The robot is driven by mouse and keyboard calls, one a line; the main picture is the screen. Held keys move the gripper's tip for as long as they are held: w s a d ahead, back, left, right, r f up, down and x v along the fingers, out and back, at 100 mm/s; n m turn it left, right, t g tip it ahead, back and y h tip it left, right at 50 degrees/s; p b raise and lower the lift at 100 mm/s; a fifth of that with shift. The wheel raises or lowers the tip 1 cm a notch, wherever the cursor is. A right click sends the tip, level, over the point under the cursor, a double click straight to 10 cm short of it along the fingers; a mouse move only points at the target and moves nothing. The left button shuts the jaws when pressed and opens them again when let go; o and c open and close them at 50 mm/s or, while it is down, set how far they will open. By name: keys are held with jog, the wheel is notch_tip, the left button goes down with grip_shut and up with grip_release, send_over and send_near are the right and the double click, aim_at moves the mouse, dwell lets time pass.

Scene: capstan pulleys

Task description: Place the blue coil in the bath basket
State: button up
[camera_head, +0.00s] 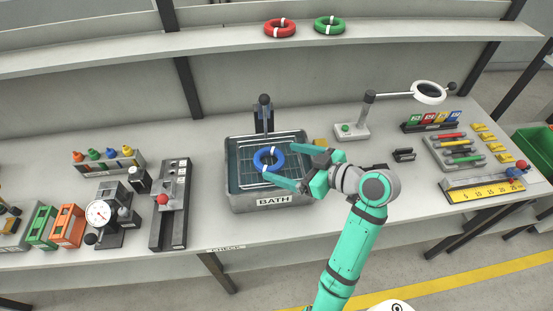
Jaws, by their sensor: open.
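The blue coil (269,159), a ring with a white band, shows within the outline of the bath basket. The bath (273,200) is a grey tank labelled BATH with a wire basket (240,174) inside it. My gripper (280,164) reaches in from the right over the bath, its two teal fingers spread apart. One finger is above and right of the coil, the other below it. The jaws are open. I cannot tell whether the coil rests on the basket floor or whether a finger touches it.
A post with a dark knob (264,101) stands behind the bath. A red coil (280,28) and a green coil (329,25) lie on the upper shelf. A magnifier stand (351,131) is right of the bath; a fixture with a red knob (170,205) is left.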

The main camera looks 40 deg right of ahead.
jog(key=v, duration=0.7)
jog(key=shift+s, duration=0.2)
jog(key=shift+d, duration=0.1)
